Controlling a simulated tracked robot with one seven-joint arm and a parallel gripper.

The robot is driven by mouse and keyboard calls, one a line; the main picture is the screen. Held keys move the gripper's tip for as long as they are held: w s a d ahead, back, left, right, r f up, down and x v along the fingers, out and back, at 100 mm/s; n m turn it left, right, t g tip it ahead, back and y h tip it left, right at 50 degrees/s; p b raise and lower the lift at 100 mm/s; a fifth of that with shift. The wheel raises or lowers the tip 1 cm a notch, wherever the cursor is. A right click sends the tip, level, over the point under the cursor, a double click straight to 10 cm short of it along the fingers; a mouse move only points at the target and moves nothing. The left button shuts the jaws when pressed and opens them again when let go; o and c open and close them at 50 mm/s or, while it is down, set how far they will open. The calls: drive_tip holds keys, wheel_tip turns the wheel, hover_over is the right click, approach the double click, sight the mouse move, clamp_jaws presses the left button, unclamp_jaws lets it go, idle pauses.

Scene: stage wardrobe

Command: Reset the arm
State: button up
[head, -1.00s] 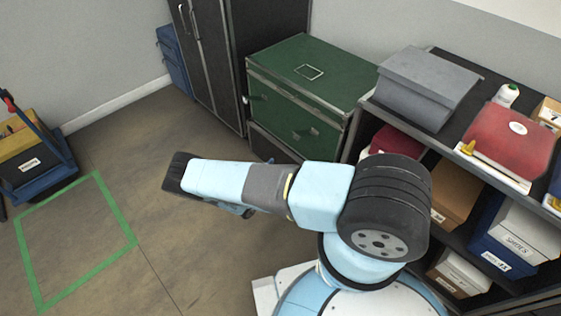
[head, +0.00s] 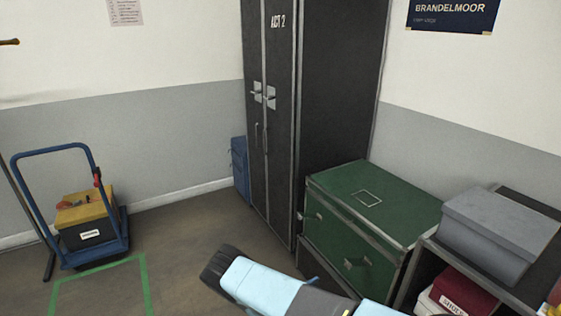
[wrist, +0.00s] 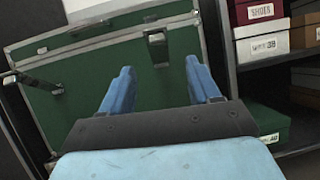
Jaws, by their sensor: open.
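My gripper (wrist: 160,92) shows in the wrist view with its two blue fingers spread apart and nothing between them. It faces the front of a green trunk (wrist: 62,114) with metal edging and latches; I cannot tell the exact gap. In the head view my light-blue arm reaches in from the bottom edge, and its dark end lies left of and in front of the green trunk (head: 335,238). The fingers themselves do not show there.
A black wardrobe (head: 335,110) stands behind the trunk. A shelf (head: 440,262) with a grey box (head: 495,235) is at the right. A blue trolley (head: 122,240) stands at the left, near a green tape outline (head: 100,268). The floor between is clear.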

drive_tip(key=d+r+m+g+y, duration=0.2)
drive_tip(key=r+m+g+y, duration=0.45)
drive_tip(key=r, duration=1.35)
drive_tip(key=d+r+m+g+y, duration=0.3)
drive_tip(key=r+m+g+y, duration=0.4)
drive_tip(key=r, duration=1.3)
drive_tip(key=s+d+r+m+t+y, duration=0.2)
drive_tip(key=s+r+y, duration=0.1)
drive_tip(key=s+r, duration=0.4)
drive_tip(key=s+d+r+m+t+y, duration=0.1)
drive_tip(key=s+r+m+t+y, duration=0.3)
drive_tip(key=r, duration=0.6)
drive_tip(key=s+r+m+t, duration=0.1)
drive_tip(key=s+r, duration=0.3)
drive_tip(key=s, duration=0.4)
drive_tip(key=s+r+m+t+y, duration=0.1)
drive_tip(key=s+r+t, duration=0.2)
drive_tip(key=s, duration=0.5)
drive_tip(key=shift+d+r+t, duration=0.3)
drive_tip(key=shift+r+t, duration=0.05)
drive_tip(key=shift+r, duration=0.1)
drive_tip(key=shift+c, duration=0.4)
